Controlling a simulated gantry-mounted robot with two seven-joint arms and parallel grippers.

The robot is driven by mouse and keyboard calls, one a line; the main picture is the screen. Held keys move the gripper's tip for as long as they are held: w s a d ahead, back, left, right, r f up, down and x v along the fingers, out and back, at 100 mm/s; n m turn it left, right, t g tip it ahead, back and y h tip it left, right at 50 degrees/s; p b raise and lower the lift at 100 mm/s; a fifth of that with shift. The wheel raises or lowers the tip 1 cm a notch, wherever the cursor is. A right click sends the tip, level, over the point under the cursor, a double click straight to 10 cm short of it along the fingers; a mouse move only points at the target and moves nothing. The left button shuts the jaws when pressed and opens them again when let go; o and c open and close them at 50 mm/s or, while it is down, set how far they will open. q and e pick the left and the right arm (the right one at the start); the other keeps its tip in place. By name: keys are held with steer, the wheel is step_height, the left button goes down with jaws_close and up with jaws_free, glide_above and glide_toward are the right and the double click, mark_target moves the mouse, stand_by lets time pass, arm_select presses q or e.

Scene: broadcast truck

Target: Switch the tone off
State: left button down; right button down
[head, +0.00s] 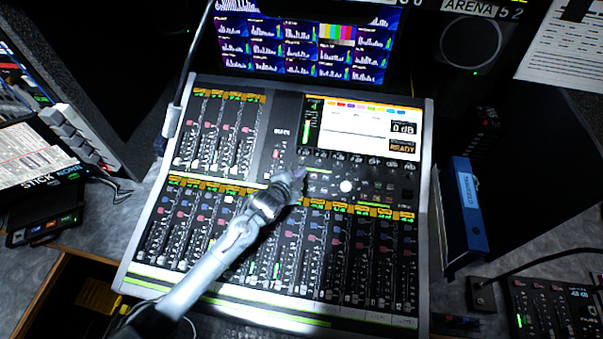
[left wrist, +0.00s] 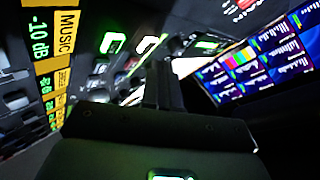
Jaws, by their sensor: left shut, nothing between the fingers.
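The mixing console (head: 140,215) fills the middle of the head view, with rows of faders, small buttons and a lit screen (head: 350,132). My left gripper (head: 300,173) is shut and empty. Its tip is over the button area just below the screen; I cannot tell if it touches. In the left wrist view the gripper (left wrist: 160,75) points at the panel close to small buttons, some lit green and white (left wrist: 146,44). A yellow label (left wrist: 67,38) reads MUSIC beside a -10 dB display. No button marked tone can be read. My right gripper does not show.
A monitor (head: 300,50) with colour bars and meters stands behind the console. A round speaker (head: 470,45) is at the back right. A blue binder (head: 468,210) stands right of the console. A small fader box (head: 553,310) sits at lower right, a button unit (head: 75,135) at left.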

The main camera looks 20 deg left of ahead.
arm_select(q)
steer(key=shift+w+f, duration=0.15)
steer(key=shift+f, duration=0.2)
stand_by(0.7)
steer(key=shift+w+f+b, duration=0.15)
steer(key=shift+f+b, duration=0.2)
steer(key=shift+f, duration=0.05)
stand_by(0.6)
steer(key=shift+r, duration=0.1)
steer(key=shift+r+p, duration=0.3)
steer(key=shift+p, duration=0.3)
steer(key=shift+s+r+p, duration=0.35)
steer(key=shift+p, duration=0.15)
steer(key=shift+s+r+p, duration=0.1)
steer(key=shift+r+p, duration=0.35)
steer(key=shift+p, duration=0.05)
steer(key=r+p, duration=0.1)
steer(key=s+r+p, duration=0.1)
steer(key=p, duration=0.1)
steer(key=r+p, duration=0.1)
steer(key=shift+s+d+r+p, duration=0.15)
steer(key=shift+s+r+p, duration=0.2)
steer(key=shift+r+p, duration=0.05)
